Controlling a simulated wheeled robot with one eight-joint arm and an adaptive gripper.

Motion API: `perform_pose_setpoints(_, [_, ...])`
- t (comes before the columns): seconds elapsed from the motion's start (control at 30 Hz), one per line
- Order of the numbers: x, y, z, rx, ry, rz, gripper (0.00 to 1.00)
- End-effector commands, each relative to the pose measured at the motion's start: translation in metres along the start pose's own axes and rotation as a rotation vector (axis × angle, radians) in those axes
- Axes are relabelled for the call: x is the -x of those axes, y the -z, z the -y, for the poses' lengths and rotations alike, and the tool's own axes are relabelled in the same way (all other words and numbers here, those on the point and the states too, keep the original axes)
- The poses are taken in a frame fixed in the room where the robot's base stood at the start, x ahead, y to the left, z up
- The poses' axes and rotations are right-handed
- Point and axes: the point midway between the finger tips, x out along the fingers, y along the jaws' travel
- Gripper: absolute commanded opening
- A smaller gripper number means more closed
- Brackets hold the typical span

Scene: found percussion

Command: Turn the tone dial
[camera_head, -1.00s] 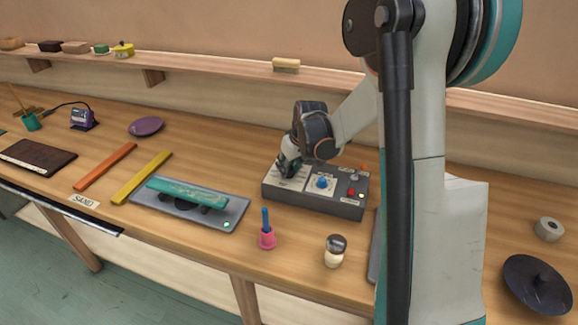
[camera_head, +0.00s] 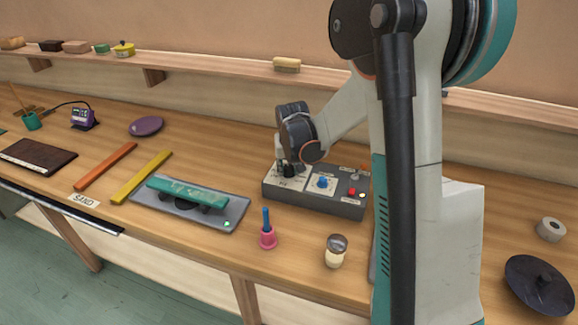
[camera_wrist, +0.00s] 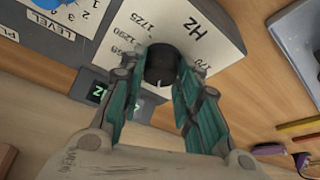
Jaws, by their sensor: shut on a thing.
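The tone dial (camera_wrist: 161,66) is a black knob with a white pointer mark. It stands on a pale panel (camera_wrist: 135,22) marked HZ with printed numbers. My gripper (camera_wrist: 162,84) has its two teal fingers on either side of the knob and is shut on it. In the head view my gripper (camera_head: 288,168) points down onto the left part of the grey control box (camera_head: 330,207), and the knob is hidden there. A small dark display with green digits (camera_wrist: 100,94) is beside the panel and partly covered by a finger.
The box also carries a blue knob (camera_head: 323,182) on a LEVEL panel and a red button (camera_head: 351,191). A blue-handled pink item (camera_head: 267,236) and a shaker (camera_head: 335,250) stand in front. A teal bar on a grey tray (camera_head: 236,212) lies to the left.

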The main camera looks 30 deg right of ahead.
Motion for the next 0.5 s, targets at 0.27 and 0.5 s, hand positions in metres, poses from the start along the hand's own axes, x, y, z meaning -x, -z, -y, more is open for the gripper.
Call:
perform_pose_setpoints(0.27, [0.0, 0.0001, 0.0005, -0.034, -0.014, 0.0, 0.06])
perform_pose_setpoints(0.5, [0.0, 0.0001, 0.0004, -0.034, -0.014, 0.0, 0.06])
